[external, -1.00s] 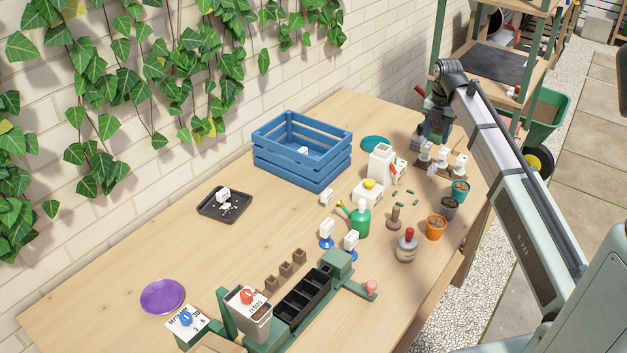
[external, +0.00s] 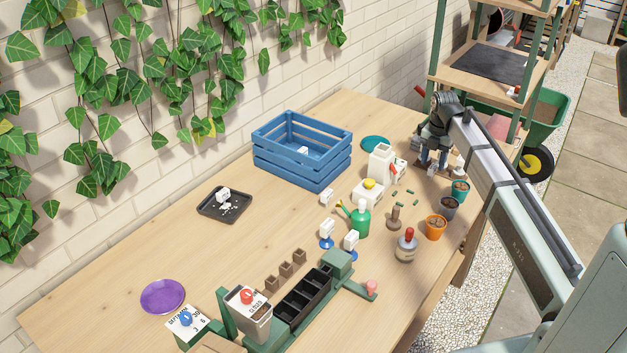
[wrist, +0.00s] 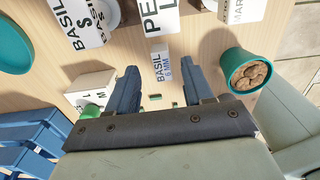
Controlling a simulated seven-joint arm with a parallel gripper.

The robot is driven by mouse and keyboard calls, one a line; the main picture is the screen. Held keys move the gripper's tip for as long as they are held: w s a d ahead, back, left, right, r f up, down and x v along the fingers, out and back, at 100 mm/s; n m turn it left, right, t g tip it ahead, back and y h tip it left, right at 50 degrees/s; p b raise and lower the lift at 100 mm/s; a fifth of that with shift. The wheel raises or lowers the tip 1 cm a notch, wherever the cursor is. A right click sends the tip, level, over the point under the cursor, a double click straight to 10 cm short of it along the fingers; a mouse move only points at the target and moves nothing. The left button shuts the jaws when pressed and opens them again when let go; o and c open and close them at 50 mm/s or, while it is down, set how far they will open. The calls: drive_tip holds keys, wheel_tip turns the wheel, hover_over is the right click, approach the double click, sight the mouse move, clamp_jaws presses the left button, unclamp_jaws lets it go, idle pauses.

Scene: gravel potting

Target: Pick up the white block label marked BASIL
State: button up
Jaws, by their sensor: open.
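A small white block label marked BASIL 6 MM (wrist: 160,64) shows in the wrist view, ahead of my gripper (wrist: 160,92) and lined up with the gap between its fingers. My gripper is open, with one dark finger on each side and nothing held. I cannot tell whether the fingers reach down to the block's height. A larger white piece, also marked BASIL (wrist: 72,20), stands to the upper left. In the external view my gripper (external: 432,161) is at the far right part of the table and hides much of the label group there.
A block marked PEL (wrist: 160,15) is close beyond the BASIL block. A teal pot (wrist: 232,61) is right of the fingers, and a white box (wrist: 93,82) is to their left. The blue crate (external: 290,165) and teal saucer (external: 373,142) are nearby.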

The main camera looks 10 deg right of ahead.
sight(433, 166)
drive_tip(key=shift+s+d+f, duration=0.1)
drive_tip(key=shift+d+f, duration=0.05)
drive_tip(key=shift+f, duration=1.55)
clamp_jaws()
